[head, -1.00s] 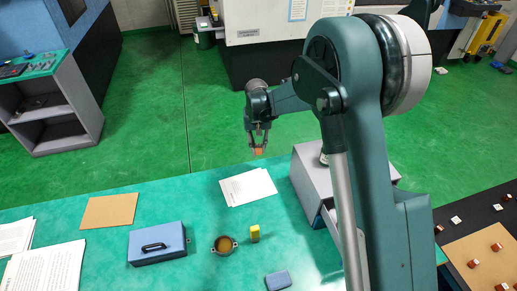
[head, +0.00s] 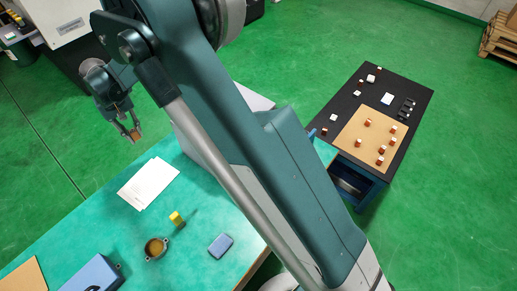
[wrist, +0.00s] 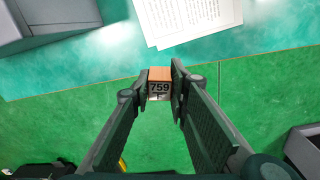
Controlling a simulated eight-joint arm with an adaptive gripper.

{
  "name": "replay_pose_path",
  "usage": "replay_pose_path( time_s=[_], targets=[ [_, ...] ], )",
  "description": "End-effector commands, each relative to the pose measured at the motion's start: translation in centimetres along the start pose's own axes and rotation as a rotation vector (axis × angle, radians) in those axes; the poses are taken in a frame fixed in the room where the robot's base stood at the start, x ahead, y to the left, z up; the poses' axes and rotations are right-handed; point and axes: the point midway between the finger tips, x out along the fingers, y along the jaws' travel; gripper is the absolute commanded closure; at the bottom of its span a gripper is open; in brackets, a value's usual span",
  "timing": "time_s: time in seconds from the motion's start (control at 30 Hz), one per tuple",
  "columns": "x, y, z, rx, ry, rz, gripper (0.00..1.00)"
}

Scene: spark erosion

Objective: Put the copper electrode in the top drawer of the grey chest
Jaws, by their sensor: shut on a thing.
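My gripper (head: 132,131) is shut on a small copper-coloured block, the copper electrode (wrist: 159,84), marked 759 on its face. In the head view it hangs out over the green floor, just beyond the far edge of the green table. The grey chest (head: 188,132) stands on the table to the right of my gripper, mostly hidden behind my arm. Its drawers cannot be made out. A grey body at the upper left of the wrist view (wrist: 40,18) appears to be the same chest.
A dark bench (head: 340,113) at right carries a tan mat (head: 350,135) with several small blocks.

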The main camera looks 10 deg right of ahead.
Motion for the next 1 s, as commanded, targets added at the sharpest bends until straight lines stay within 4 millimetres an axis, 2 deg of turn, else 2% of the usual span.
replay_pose_path(
  time_s=[0.3, 0.43, 0.8, 1.0],
  targets=[
    [-9.8, 0.3, 0.1, 0.0, 0.0, 0.0, 1.0],
    [-12.7, 0.4, 0.1, 0.0, 0.0, 0.0, 1.0],
    [-18.3, 0.6, 0.1, 0.001, 0.0, 0.0, 1.0],
    [-18.4, 3.8, 1.3, 0.031, 0.003, -0.001, 1.0]
  ],
)
